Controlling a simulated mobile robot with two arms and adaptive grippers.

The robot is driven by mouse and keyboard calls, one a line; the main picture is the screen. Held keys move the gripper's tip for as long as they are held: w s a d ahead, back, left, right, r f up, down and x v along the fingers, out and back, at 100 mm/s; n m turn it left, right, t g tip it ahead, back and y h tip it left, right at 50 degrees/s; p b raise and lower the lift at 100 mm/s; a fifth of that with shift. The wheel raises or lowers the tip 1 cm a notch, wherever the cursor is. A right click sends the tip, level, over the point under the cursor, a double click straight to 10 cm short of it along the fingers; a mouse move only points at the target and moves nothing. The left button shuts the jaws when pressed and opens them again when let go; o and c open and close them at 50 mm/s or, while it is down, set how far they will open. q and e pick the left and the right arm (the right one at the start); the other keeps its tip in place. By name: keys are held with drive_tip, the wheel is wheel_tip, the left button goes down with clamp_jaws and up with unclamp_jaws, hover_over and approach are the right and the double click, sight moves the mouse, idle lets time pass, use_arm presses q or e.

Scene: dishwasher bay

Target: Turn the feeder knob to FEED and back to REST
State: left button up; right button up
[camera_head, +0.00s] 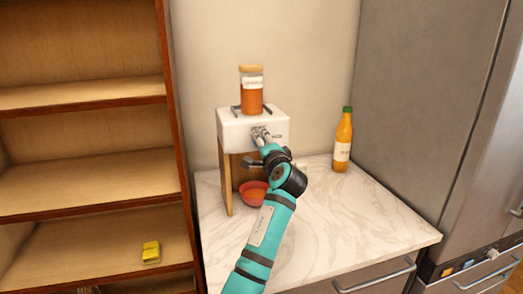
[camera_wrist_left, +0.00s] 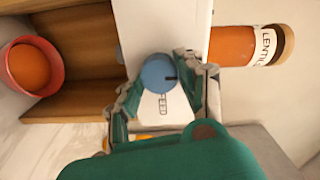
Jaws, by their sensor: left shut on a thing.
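The white feeder box (camera_head: 232,127) sits on a wooden stand, with a jar labelled LENTIL (camera_head: 251,92) on top. The blue feeder knob (camera_wrist_left: 158,72) is on its front face, seen in the left wrist view. A dark mark on the knob points to the picture's right, toward the jar. The word FEED (camera_wrist_left: 163,104) is printed just below the knob in that view. My left gripper (camera_head: 262,134) is shut on the knob, with a finger on each side (camera_wrist_left: 163,85). In the head view the gripper hides the knob. My right gripper is not in view.
A red bowl (camera_head: 253,193) with orange contents stands under the feeder. An orange bottle with a green cap (camera_head: 343,140) stands to the right on the marble counter (camera_head: 370,225). A wooden shelf (camera_head: 85,95) holds a yellow item (camera_head: 151,252). The counter's front right is clear.

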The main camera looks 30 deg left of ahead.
use_arm(q)
drive_tip(key=shift+f+n, duration=0.15)
drive_tip(key=shift+n, duration=0.15)
idle(0.4)
drive_tip(key=o, duration=1.1)
drive_tip(key=shift+o, duration=0.2)
drive_tip(key=shift+s+d, duration=0.1)
drive_tip(key=v, duration=1.1)
drive_tip(key=shift+s+d, duration=0.3)
